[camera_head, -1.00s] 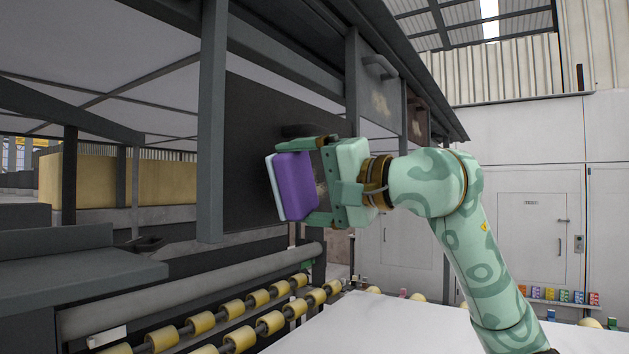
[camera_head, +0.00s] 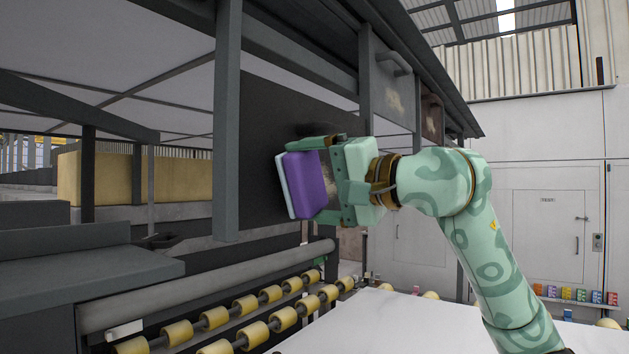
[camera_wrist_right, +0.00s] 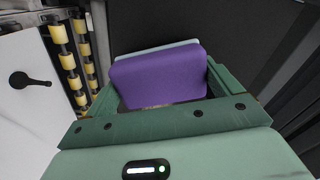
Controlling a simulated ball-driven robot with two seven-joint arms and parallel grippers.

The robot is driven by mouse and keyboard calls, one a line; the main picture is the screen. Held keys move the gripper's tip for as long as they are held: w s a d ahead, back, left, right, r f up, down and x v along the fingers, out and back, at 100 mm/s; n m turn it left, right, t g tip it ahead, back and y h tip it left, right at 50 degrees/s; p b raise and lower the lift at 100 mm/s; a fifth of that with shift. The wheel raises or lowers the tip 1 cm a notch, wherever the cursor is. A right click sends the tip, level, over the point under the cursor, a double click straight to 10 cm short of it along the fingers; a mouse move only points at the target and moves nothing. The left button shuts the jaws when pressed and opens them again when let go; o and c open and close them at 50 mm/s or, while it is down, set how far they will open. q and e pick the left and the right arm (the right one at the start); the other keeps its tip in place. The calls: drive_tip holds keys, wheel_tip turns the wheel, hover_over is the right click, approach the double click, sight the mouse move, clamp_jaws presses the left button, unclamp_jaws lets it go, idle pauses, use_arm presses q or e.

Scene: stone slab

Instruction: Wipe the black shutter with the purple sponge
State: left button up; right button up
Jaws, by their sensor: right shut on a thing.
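The purple sponge (camera_head: 309,184) has a pale blue-white face on its far side. My right gripper (camera_head: 318,182) is shut on it, a finger along its top and another along its bottom. In the right wrist view the sponge (camera_wrist_right: 160,78) sits between the green fingers. The black shutter (camera_head: 262,125) is the dark upright panel behind the sponge. The sponge's pale face is turned to the left, toward the panel. I cannot tell whether it touches the panel. My left gripper is not in view.
Yellow rollers (camera_head: 245,303) on a conveyor run below the panel. A grey post (camera_head: 227,120) stands at the panel's left edge. A white slab (camera_head: 400,325) lies at the lower right. A grey panel with a handle (camera_head: 393,95) hangs right of the shutter.

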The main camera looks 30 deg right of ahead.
drive_tip(key=shift+w+a+p, duration=0.2)
drive_tip(key=shift+w+p, duration=0.1)
drive_tip(key=shift+w, duration=0.15)
